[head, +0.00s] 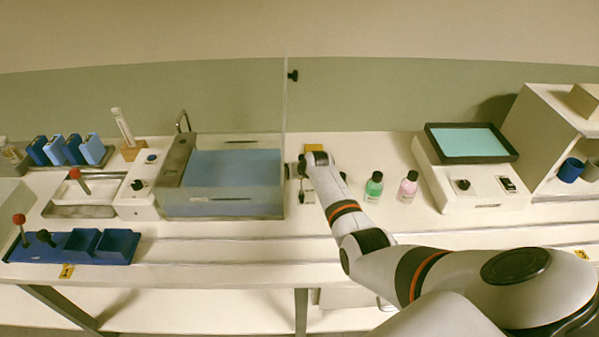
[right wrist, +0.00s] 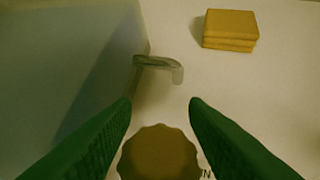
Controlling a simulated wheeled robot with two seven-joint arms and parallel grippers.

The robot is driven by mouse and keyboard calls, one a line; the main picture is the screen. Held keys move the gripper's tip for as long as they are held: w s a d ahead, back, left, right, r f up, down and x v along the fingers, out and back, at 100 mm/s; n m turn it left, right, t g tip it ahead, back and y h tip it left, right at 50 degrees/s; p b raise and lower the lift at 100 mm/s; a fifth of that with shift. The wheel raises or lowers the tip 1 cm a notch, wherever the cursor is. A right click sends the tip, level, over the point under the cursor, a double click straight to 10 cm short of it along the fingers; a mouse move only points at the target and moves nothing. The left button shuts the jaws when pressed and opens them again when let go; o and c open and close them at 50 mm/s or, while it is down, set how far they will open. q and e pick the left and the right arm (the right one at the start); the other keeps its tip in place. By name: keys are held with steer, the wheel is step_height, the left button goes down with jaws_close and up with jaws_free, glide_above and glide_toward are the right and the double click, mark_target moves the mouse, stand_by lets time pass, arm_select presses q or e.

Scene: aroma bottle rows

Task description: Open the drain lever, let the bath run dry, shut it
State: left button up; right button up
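The bath (head: 270,205) is a clear-walled tank at the middle left in the head view, with blue water (head: 235,168) in it. Its side wall (right wrist: 75,65) fills the left of the right wrist view. A short bent grey piece (right wrist: 160,65), spout or lever I cannot tell, sticks out from that wall. A round brown scalloped knob (right wrist: 160,155) lies low between my right gripper's fingers, with partly hidden lettering beside it. My right gripper (right wrist: 161,102) is open, with gaps on both sides of the knob. In the head view my right wrist hides this spot. My left gripper is out of view.
A yellow stack (right wrist: 230,30) lies behind the bent piece. A green bottle (head: 374,186) and a pink bottle (head: 408,187) stand right of my arm. A device with a dark-rimmed tray (head: 470,143) stands further right. Blue bins (head: 100,245) sit at front left.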

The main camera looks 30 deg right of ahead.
steer(key=shift+o, duration=0.7)
steer(key=shift+w, duration=0.1)
steer(key=shift+s+r, duration=0.3)
steer(key=shift+r, duration=0.2)
steer(key=p+v, duration=0.1)
steer(key=v, duration=0.9)
steer(key=shift+s+r, duration=0.2)
steer(key=shift+s, duration=0.2)
steer(key=shift+a, duration=0.1)
